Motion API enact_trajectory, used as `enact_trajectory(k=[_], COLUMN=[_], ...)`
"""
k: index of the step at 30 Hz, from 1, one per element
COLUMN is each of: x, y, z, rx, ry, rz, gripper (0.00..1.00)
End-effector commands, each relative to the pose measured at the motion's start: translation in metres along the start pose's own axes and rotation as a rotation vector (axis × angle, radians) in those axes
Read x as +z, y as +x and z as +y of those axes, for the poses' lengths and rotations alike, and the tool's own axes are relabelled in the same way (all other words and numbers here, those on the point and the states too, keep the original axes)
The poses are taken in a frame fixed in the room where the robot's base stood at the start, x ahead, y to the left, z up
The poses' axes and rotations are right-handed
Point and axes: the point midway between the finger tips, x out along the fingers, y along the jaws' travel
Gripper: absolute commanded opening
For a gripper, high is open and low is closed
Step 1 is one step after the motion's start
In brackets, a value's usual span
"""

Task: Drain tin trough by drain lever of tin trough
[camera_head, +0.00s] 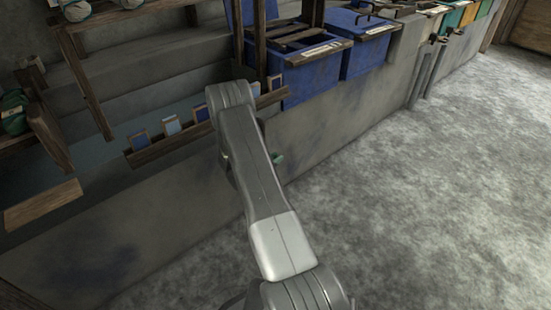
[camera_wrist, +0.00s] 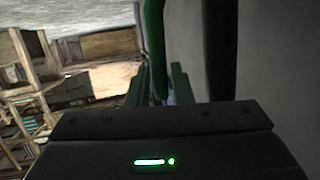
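In the wrist view a green curved bar (camera_wrist: 153,40), which looks like a lever, runs down from the top edge between the two green fingers of my gripper (camera_wrist: 160,80). The fingers stand apart with the bar between them; whether they press on it I cannot tell. In the head view my grey arm reaches over to the front of the grey bench and hides most of my gripper. A small green piece (camera_head: 279,159) shows just right of the arm, against the bench front; I cannot tell whether it is the lever or a fingertip. I cannot make out the tin trough for certain.
The long grey bench (camera_head: 340,130) has blue stains on its front. Blue bins (camera_head: 312,75) stand along it, with more colored bins farther right. A wooden rail (camera_head: 170,143) with small blue cards lies left of my arm. The grey floor (camera_head: 430,210) on the right is clear.

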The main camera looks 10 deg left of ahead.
Motion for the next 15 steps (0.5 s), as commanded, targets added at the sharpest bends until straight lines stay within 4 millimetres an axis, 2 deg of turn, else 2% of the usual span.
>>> enact_trajectory(k=[5,15], x=[-0.003,-0.002], y=[-0.024,-0.1], z=[-0.001,-0.001], rx=[-0.002,-0.004], ry=[-0.002,-0.002], rz=[-0.001,-0.001], gripper=[0.2,0.2])
